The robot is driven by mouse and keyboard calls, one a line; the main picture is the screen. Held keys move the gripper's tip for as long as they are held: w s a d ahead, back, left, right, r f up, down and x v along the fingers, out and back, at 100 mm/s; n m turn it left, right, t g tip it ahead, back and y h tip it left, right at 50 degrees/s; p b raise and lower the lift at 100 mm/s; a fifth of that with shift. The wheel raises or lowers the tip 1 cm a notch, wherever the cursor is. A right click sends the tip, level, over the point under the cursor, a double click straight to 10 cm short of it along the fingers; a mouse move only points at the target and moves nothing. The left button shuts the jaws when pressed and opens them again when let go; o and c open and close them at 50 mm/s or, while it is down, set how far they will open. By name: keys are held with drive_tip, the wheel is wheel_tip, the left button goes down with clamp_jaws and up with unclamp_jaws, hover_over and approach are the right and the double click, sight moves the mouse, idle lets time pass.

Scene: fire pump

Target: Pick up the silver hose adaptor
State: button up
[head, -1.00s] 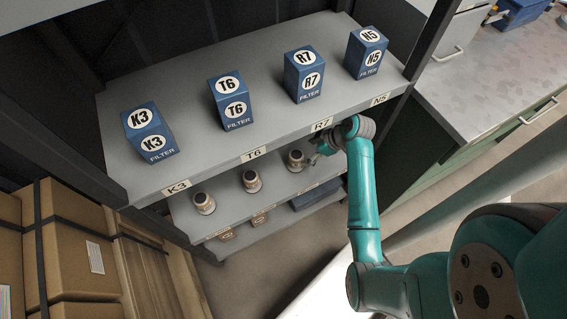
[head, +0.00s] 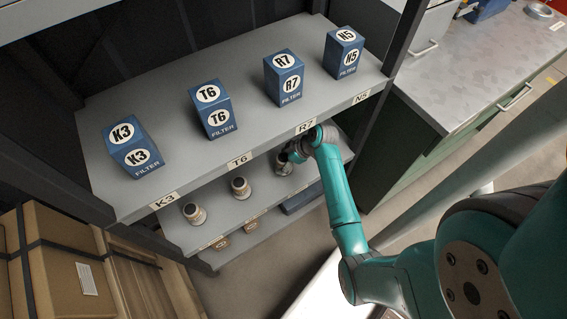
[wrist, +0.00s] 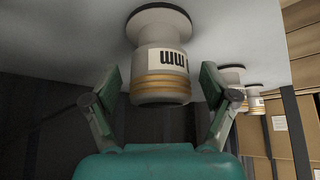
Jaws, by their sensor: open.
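A silver hose adaptor (wrist: 160,55) with gold rings and a white label fills the upper middle of the wrist view, which looks upside down. It stands on the second shelf, under the R7 tag, in the head view (head: 283,168), partly covered by my gripper (head: 295,153). In the wrist view my gripper (wrist: 161,88) is open, with one finger on each side of the adaptor's ringed end. Dark gaps show between the fingers and the adaptor. Two similar adaptors stand farther left on that shelf, a middle one (head: 240,187) and a left one (head: 194,213).
The shelf above (head: 150,95) carries blue filter boxes, such as R7 (head: 284,77), and its front edge overhangs the adaptors. A lower shelf (head: 235,250) holds small items. Cardboard boxes (head: 60,265) stand at left, and a workbench (head: 470,75) is at right.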

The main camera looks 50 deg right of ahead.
drive_tip(key=c, duration=1.5)
drive_tip(key=shift+r, duration=0.15)
